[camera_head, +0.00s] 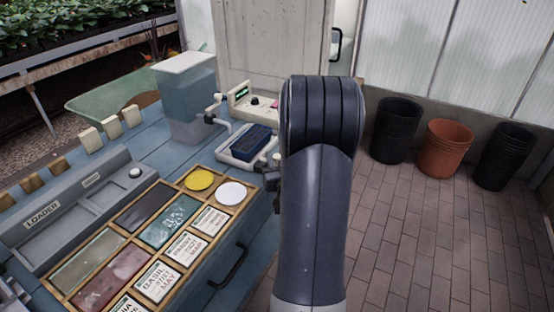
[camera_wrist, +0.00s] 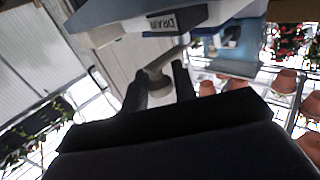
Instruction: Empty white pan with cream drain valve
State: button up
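The white pan (camera_head: 228,157) sits at the right edge of the blue bench in the head view, with a dark blue block or dark contents (camera_head: 250,142) in it. In the wrist view a DRAIN label (camera_wrist: 177,19) shows on the edge above. A pale drain valve handle (camera_wrist: 157,80) lies between the two dark fingers of my gripper (camera_wrist: 160,88). The fingers are apart, one on each side of it; whether they press on it is unclear. In the head view my arm hides most of my gripper, with a dark part (camera_head: 273,180) showing beside the bench edge.
A clear water tank (camera_head: 187,100) with a pale tap (camera_head: 213,105) stands behind the pan. A cream box with a green display (camera_head: 252,103) is near it. A wooden rack (camera_head: 75,273) holds seed packets and discs. Stacked pots (camera_head: 444,148) stand on the open brick floor at right.

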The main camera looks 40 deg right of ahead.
jog(key=o, duration=0.3)
jog(key=b+v, duration=0.1)
jog(key=v, duration=0.9)
jog(key=shift+s+a, duration=0.2)
jog(key=shift+s, duration=0.15)
jog(key=p+x, duration=0.1)
jog(key=x, duration=0.9)
jog(key=shift+w+d, duration=0.1)
jog(key=shift+w, duration=0.05)
jog(key=shift+w+d, duration=0.15)
jog(key=shift+w, duration=0.2)
jog(key=shift+s+d+p, duration=0.1)
jog(key=shift+p, duration=0.35)
